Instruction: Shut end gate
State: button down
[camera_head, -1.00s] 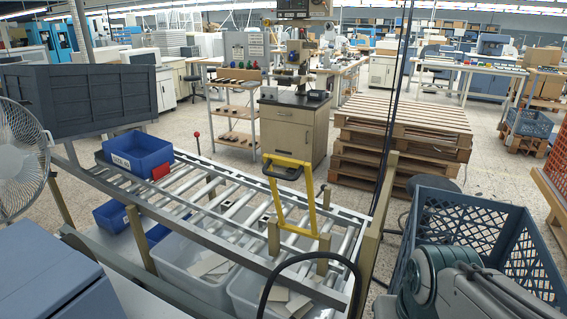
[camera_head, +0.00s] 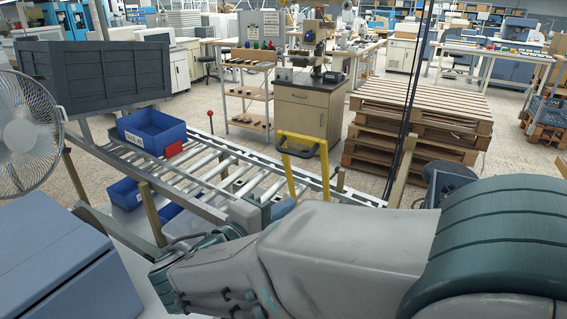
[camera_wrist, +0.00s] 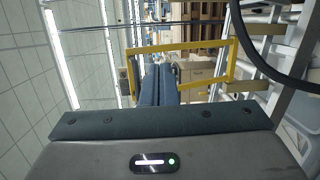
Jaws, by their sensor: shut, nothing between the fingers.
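My arm reaches across the front from the right and hides the gate's lower part and the conveyor's near end. My gripper (camera_head: 284,208) is shut and empty, low beside the gate on its near side. In the wrist view my blue-grey fingers (camera_wrist: 159,78) lie together and point at the opening of the yellow frame (camera_wrist: 184,47). I cannot tell whether they touch it.
A blue bin (camera_head: 151,132) with a red tag sits on the conveyor's far left. A white fan (camera_head: 22,130) and a blue-grey box (camera_head: 60,265) stand at the left. Stacked pallets (camera_head: 420,115) and a cabinet (camera_head: 308,108) stand behind. A black hose (camera_wrist: 262,60) curves close by in the wrist view.

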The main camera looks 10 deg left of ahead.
jog(key=s+a+r+n+t+y, duration=0.1)
jog(key=s+a+r+t+y, duration=0.15)
jog(key=a, duration=0.45)
jog(key=p, duration=0.3)
send_near(290, 153)
jog(key=shift+t+h, duration=0.25)
jog(key=shift+t, duration=0.1)
jog(key=x, duration=0.7)
jog(key=shift+f, duration=0.45)
jog(key=shift+a, duration=0.1)
